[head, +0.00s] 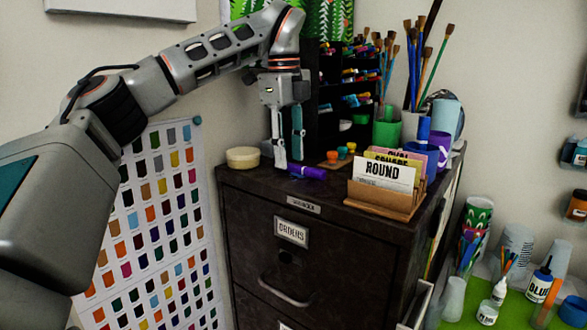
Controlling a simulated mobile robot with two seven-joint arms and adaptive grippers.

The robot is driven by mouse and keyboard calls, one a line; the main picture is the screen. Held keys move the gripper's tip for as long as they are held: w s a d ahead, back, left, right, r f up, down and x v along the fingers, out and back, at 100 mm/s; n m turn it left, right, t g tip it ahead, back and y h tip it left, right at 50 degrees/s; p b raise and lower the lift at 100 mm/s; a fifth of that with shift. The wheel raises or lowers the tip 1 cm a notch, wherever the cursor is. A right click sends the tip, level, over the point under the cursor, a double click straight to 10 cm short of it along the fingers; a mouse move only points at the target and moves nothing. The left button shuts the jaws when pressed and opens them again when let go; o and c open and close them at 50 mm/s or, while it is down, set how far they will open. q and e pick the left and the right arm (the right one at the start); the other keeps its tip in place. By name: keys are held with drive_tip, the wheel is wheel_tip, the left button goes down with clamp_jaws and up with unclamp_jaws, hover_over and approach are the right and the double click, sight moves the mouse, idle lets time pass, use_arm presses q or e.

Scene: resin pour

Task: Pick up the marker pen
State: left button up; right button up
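A purple marker pen (311,173) lies on its side on top of the dark filing cabinet, near the front edge. My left gripper (288,163) points down at the pen's left end, its two fingers apart with a gap between them. The fingertips are close to the cabinet top. I cannot tell whether they touch the pen, and part of its left end is hidden by a finger. My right gripper is not in view.
A card holder (382,200) with a "ROUND" card stands right of the pen on the cabinet (335,235). A round tin (243,157) is to the left. A dark rack (352,100) of markers, small orange-topped pots (342,153) and brush cups (387,132) stand behind.

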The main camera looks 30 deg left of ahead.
use_arm(q)
drive_tip(key=shift+w+f, duration=0.1)
drive_tip(key=shift+f, duration=0.65)
clamp_jaws()
